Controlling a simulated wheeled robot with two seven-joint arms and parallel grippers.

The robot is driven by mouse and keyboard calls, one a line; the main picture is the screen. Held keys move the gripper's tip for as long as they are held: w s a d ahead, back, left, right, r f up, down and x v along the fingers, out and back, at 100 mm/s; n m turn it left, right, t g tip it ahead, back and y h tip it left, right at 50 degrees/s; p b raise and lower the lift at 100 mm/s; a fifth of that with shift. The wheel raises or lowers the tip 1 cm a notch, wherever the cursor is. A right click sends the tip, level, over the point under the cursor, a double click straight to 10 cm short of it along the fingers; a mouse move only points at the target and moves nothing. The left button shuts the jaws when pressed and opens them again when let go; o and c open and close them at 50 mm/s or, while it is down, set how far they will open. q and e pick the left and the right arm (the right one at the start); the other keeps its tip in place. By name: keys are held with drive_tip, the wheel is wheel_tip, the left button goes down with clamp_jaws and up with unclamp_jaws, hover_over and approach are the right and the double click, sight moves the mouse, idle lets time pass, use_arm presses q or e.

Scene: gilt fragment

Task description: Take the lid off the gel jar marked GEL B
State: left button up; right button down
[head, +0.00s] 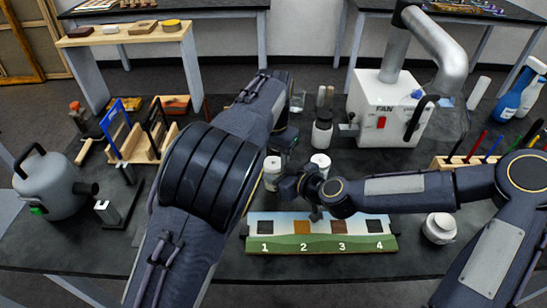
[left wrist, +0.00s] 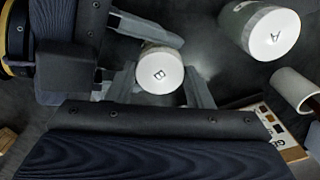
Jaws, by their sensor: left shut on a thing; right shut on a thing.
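The GEL B jar has a white lid (left wrist: 158,75) marked B, facing the left wrist camera. My left gripper (left wrist: 165,90) has its fingers on either side of the lid and is shut on it. My right gripper (left wrist: 128,55) comes in from the upper left of that view. Its fingers close around the jar body, which the lid mostly hides. In the head view my left gripper (head: 281,148) is above and my right gripper (head: 289,184) is beside a white-topped jar (head: 271,172), whose mark is unreadable there. The lid appears seated on the jar.
The jar marked A (left wrist: 270,32) stands nearby, with a white cylinder (left wrist: 295,88). In the head view another white jar (head: 320,160) is close to my right gripper. A numbered board (head: 320,247) lies in front. A FAN box (head: 385,112) stands behind; a round jar (head: 438,230) sits right.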

use_arm(q)
drive_tip(key=o, duration=1.1)
drive_tip(key=shift+r, duration=2.3)
use_arm(e)
drive_tip(key=c, duration=0.6)
unclamp_jaws()
